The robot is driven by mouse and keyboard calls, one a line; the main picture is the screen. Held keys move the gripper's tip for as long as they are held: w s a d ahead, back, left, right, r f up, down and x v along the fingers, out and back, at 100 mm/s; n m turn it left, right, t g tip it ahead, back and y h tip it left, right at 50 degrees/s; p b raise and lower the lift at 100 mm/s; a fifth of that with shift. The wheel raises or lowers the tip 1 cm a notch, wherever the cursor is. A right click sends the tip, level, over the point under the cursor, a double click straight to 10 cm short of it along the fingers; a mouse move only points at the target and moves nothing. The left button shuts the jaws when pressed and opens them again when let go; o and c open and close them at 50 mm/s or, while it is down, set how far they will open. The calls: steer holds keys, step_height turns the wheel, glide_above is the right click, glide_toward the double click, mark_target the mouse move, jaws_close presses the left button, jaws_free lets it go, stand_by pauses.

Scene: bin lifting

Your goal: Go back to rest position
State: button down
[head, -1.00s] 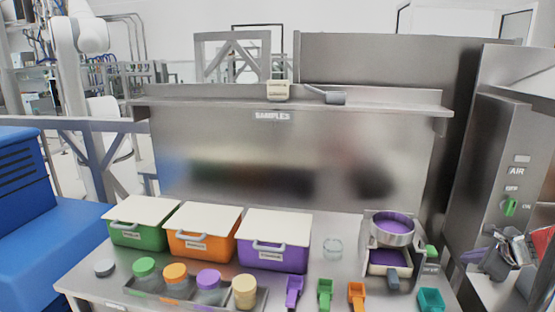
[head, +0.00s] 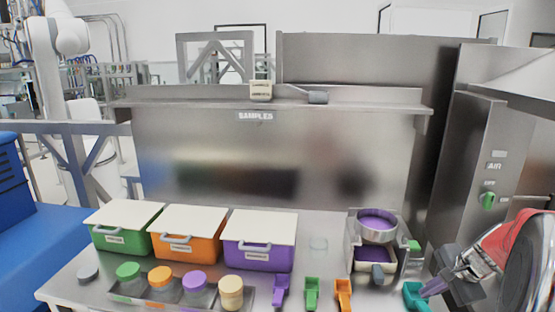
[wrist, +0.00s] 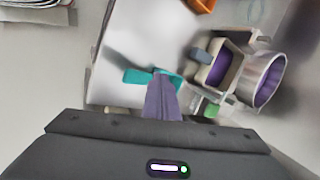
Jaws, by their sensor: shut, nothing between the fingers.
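My gripper (head: 428,291) is at the lower right of the head view, its purple-grey fingers shut and empty. Its fingertips appear right beside a teal scoop (head: 413,296) at the table's right front. In the wrist view, the shut fingers (wrist: 160,78) point up the picture and partly cover the teal scoop (wrist: 138,76). I cannot tell whether they touch it or hover above it.
A metal stand with a purple-filled sieve (head: 377,224) is left of my gripper. Purple (head: 281,291), green (head: 312,292) and orange (head: 343,293) scoops lie along the front. Lidded green (head: 120,239), orange (head: 187,249) and purple (head: 258,258) bins stand left. A control panel (head: 487,185) rises right.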

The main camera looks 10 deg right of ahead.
steer(key=s+a+r+n, duration=0.3)
steer(key=s+a+n, duration=0.2)
steer(key=a, duration=0.6)
steer(key=s+a+r+n, duration=0.3)
steer(key=s+a+n, duration=0.2)
steer(key=a, duration=0.6)
steer(key=s+a+r+n, duration=0.2)
steer(key=s+a+n, duration=0.3)
steer(key=a+n, duration=0.3)
steer(key=a, duration=0.3)
steer(key=shift+s+r+h, duration=0.3)
steer(key=shift+r+h, duration=0.1)
stand_by(1.0)
